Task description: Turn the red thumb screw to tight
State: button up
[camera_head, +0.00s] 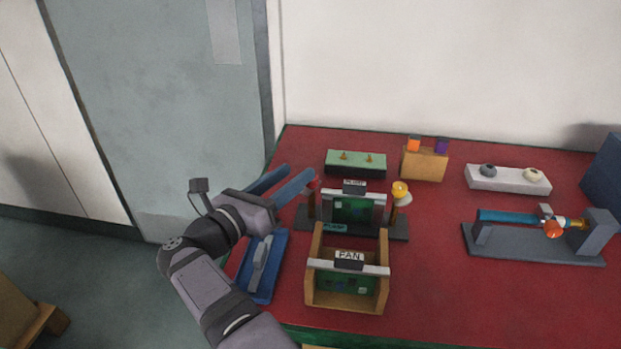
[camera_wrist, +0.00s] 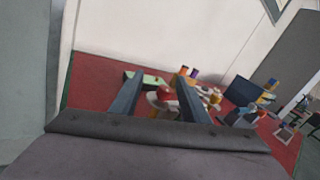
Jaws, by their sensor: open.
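The red thumb screw (camera_head: 313,184) is a small red knob on the left post of a dark stand (camera_head: 398,231), beside an upright green board panel (camera_head: 352,208). My gripper (camera_head: 299,171) is open, its two blue-grey fingers pointing right and back, with the near fingertip close to the knob. In the wrist view the red knob (camera_wrist: 165,92) shows between the spread fingers of my gripper (camera_wrist: 156,78). The frames do not clearly show whether a finger touches it. How tight the screw sits cannot be seen.
A wooden holder labelled FAN (camera_head: 347,297) stands in front of the stand. A blue tray (camera_head: 263,266) lies below my gripper. A green block (camera_head: 356,162) is behind. Red table (camera_head: 447,290) is clear at front right.

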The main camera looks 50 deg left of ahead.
jog(key=w+a+r+n+g+y+p, duration=0.2)
jog(key=w+r+n+y, duration=0.15)
jog(key=n, duration=0.55)
jog(key=w+a+r+n+g+y+p, duration=0.2)
jog(key=w+n, duration=0.2)
jog(key=n, duration=0.4)
jog(key=w+d+f+n+g+y+p, duration=0.1)
jog(key=w+d+f+n+g, duration=0.2)
jog(key=n, duration=0.5)
jog(key=w+d+f+n+g+p, duration=0.1)
jog(key=w+f+n+g, duration=0.2)
jog(key=n, duration=0.5)
jog(key=s+d+r+n+g+y, duration=0.2)
jog(key=s+d+n+g, duration=0.65)
jog(key=n, duration=0.85)
jog(key=a+f+g+p, duration=0.1)
jog(key=a+f, duration=0.1)
jog(key=a, duration=0.4)
jog(key=shift+f, duration=0.3)
jog(key=shift+g, duration=0.25)
